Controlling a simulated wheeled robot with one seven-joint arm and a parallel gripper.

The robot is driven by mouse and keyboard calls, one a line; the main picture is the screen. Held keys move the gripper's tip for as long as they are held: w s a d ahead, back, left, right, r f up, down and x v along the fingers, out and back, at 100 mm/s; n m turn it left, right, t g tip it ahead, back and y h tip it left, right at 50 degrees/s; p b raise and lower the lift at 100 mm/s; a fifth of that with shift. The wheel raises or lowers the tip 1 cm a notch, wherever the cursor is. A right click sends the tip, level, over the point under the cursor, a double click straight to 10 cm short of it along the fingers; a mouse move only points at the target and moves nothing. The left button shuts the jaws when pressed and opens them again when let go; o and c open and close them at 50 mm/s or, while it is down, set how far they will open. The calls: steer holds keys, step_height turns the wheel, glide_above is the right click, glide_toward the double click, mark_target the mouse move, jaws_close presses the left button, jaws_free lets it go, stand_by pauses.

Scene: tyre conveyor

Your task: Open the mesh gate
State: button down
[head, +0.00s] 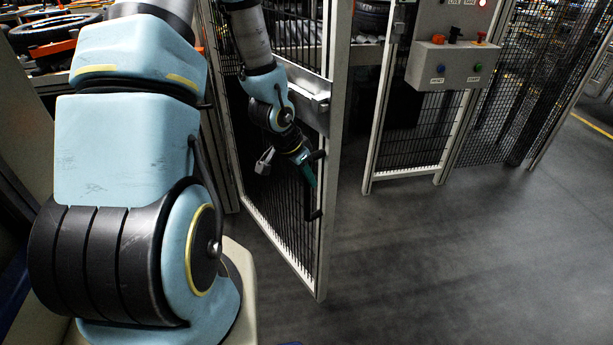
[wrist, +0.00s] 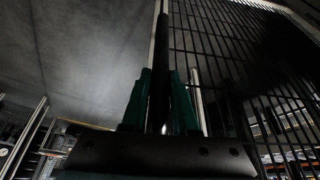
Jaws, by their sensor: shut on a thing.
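The mesh gate (head: 328,215) stands ajar in the head view, a pale frame with black vertical bars. A gap of floor separates its free edge from the fixed post (head: 382,110) to the right. The gate's black bar handle (head: 313,214) is near that free edge. My gripper (head: 310,178) is at the handle, partly hidden by my wrist. In the wrist view, the green fingers of my gripper (wrist: 161,105) are on both sides of the dark handle (wrist: 160,60). The mesh gate (wrist: 215,40) fills the right of that view.
A control box (head: 452,65) with coloured buttons and a red lamp is on the fixed panel right of the opening. Tyres (head: 50,30) lie behind at upper left. The floor (head: 430,270) at right is clear.

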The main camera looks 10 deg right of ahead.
steer(key=c, duration=1)
jaws_free()
steer(key=shift+w, duration=0.2)
steer(key=o, duration=0.3)
steer(key=shift+s, duration=0.1)
steer(key=p+v, duration=0.2)
steer(key=v, duration=0.9)
steer(key=shift+a, duration=0.1)
steer(key=s+a+r+n+y, duration=0.1)
steer(key=a+r+n, duration=0.2)
steer(key=a, duration=0.1)
steer(key=s+a+r+n+y, duration=0.1)
steer(key=s+a+r+n, duration=0.1)
steer(key=a+n, duration=0.2)
steer(key=s+a+r+n+y, duration=0.1)
steer(key=s+a+r+n, duration=0.1)
steer(key=a, duration=0.4)
steer(key=shift+s+r+n+g+y, duration=0.15)
steer(key=shift+r+n, duration=0.25)
steer(key=shift+n, duration=0.15)
steer(key=shift+s+r+n+g+y, duration=0.1)
steer(key=shift+r+n+g+y, duration=0.05)
steer(key=shift+r+n, duration=0.35)
